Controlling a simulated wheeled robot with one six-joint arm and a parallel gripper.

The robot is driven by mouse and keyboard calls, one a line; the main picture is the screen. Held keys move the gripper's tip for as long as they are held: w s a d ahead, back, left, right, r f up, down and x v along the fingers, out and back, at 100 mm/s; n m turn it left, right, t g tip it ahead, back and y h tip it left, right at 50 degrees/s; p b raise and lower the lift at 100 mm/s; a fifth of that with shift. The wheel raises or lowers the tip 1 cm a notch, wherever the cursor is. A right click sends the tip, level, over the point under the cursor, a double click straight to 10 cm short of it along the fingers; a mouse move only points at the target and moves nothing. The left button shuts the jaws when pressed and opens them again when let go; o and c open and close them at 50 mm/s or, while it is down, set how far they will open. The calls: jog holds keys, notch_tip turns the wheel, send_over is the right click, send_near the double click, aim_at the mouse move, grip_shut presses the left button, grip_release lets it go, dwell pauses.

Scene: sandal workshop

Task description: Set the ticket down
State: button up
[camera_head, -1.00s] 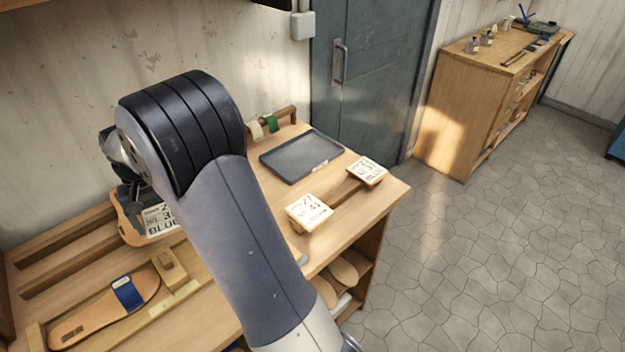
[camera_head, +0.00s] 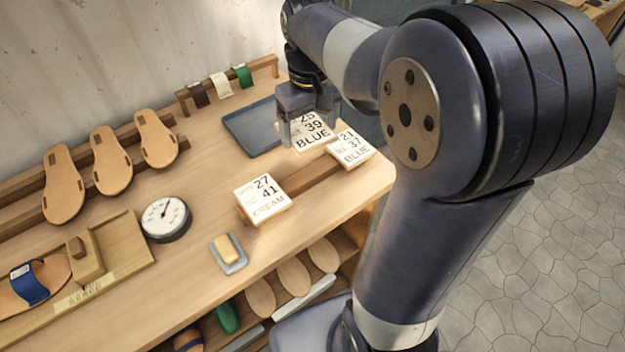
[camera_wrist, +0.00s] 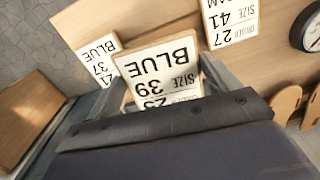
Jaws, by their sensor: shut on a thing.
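My gripper (camera_head: 308,103) is shut on a white ticket (camera_head: 313,134) reading 25, 39, BLUE. The held ticket also shows in the wrist view (camera_wrist: 158,66), between the fingers. In the head view it is over the back right of the bench, beside the tray; whether it touches anything below is unclear. A ticket reading 21, 37, BLUE (camera_head: 352,150) sits just to its right, at one end of a wooden strip (camera_head: 314,178). A ticket reading 27, 41, CREAM (camera_head: 264,200) sits at the strip's other end. Both show in the wrist view.
A dark tray (camera_head: 243,130) lies behind the strip, partly behind my gripper. A round dial (camera_head: 166,218) and a small yellow block on a grey dish (camera_head: 229,252) stand to the left. Sandal soles (camera_head: 110,162) lean on a back rack.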

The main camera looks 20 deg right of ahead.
aim_at(312, 177)
jog(key=shift+s+a+f+n, duration=0.1)
jog(key=shift+s+f+n, duration=0.15)
jog(key=shift+s+n, duration=0.5)
jog(key=shift+m, duration=0.25)
jog(key=f, duration=0.9)
jog(key=shift+s+f, duration=0.25)
jog(key=shift+f+b, duration=0.2)
jog(key=shift+b, duration=0.15)
jog(key=o, duration=0.9)
notch_tip(312, 177, up, 12)
jog(key=shift+r+p, duration=0.2)
jog(key=shift+p, duration=0.15)
